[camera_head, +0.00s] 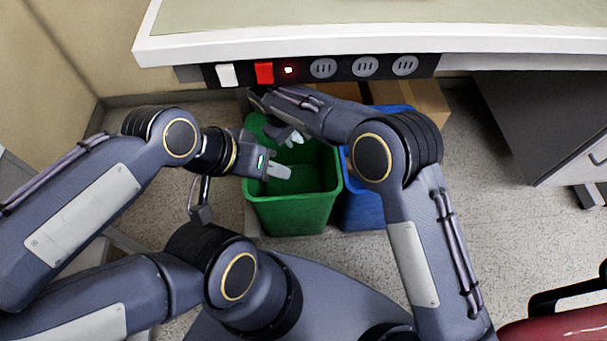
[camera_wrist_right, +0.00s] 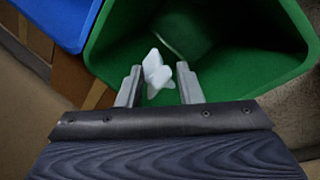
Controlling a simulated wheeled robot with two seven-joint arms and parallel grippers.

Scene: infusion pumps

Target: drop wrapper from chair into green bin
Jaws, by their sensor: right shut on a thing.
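The white crumpled wrapper (camera_wrist_right: 153,78) is between the two fingers of my right gripper (camera_wrist_right: 158,70) in the right wrist view. My right gripper is shut on it, over the mouth of the green bin (camera_wrist_right: 235,80). In the head view my right gripper (camera_head: 292,138) is over the back part of the green bin (camera_head: 292,212), and the wrapper is hard to make out there. My left gripper (camera_head: 278,171) is lower in the picture, over the bin's front part. It looks empty, but I cannot tell how far its fingers are apart.
A blue bin (camera_head: 362,208) stands just right of the green bin, partly behind my right arm. Cardboard boxes (camera_head: 425,98) are behind it. A table edge (camera_head: 380,43) with a socket strip runs above. A red chair (camera_head: 560,325) is at the lower right.

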